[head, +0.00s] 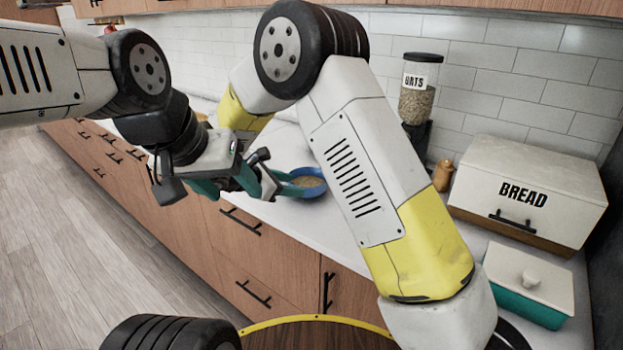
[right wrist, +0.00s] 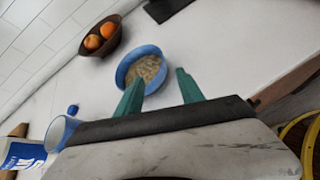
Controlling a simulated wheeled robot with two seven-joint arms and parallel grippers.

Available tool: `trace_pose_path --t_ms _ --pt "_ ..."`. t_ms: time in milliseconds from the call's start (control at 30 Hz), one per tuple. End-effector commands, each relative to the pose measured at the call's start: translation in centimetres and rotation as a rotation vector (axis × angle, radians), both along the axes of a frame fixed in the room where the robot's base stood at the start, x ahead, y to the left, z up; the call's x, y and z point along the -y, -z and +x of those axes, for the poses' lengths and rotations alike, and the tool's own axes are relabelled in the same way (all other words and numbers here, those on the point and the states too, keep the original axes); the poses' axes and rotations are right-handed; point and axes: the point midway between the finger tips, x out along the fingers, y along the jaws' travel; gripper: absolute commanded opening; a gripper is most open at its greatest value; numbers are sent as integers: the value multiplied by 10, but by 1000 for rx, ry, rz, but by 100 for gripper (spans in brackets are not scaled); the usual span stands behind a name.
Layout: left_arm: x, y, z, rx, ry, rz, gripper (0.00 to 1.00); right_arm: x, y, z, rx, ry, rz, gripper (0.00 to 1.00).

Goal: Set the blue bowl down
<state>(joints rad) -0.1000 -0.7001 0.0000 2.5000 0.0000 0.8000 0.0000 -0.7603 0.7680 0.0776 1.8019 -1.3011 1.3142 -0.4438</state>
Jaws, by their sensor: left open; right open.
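The blue bowl (head: 306,183) stands on the white counter, with pale grainy food in it. In the right wrist view the bowl (right wrist: 145,68) sits just past my fingertips, closest to the left finger. My right gripper (head: 268,184) is open at the bowl's left side in the head view; its teal fingers also show in the right wrist view (right wrist: 160,86), apart and with nothing between them. I cannot tell whether a finger touches the rim. My left gripper (head: 204,188) is further left, open, and overlaps the right hand in the picture; its fingertips are unclear.
A brown bowl of oranges (right wrist: 101,40) and a blue cup (right wrist: 61,132) stand on the counter. An oats dispenser (head: 418,92), a bread box (head: 530,190) and a teal lidded dish (head: 528,285) stand to the right. Clear counter (right wrist: 225,45) lies right of the bowl.

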Motion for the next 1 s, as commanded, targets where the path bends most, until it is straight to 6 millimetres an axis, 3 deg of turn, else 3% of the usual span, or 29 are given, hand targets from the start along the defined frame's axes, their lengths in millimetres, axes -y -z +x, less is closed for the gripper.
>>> trace_pose_path --t_ms 167,267,367,500,700,833,1000 --pt "0 0 0 0 0 0 59 8 -7 -3 0 29 25 45" --pt "0 0 0 0 0 0 59 36 -24 -9 1 119 109 45" --pt "0 0 0 0 0 0 59 80 -47 -27 6 270 257 45" --pt "0 0 0 0 0 0 59 138 -76 -68 30 521 509 45" --pt "0 0 0 0 0 0 59 193 -106 -135 108 867 889 45" --pt "0 0 0 0 0 0 59 211 -122 -178 181 1078 1146 45" --pt "0 0 0 0 0 0 59 219 -139 -223 293 1317 1479 45"
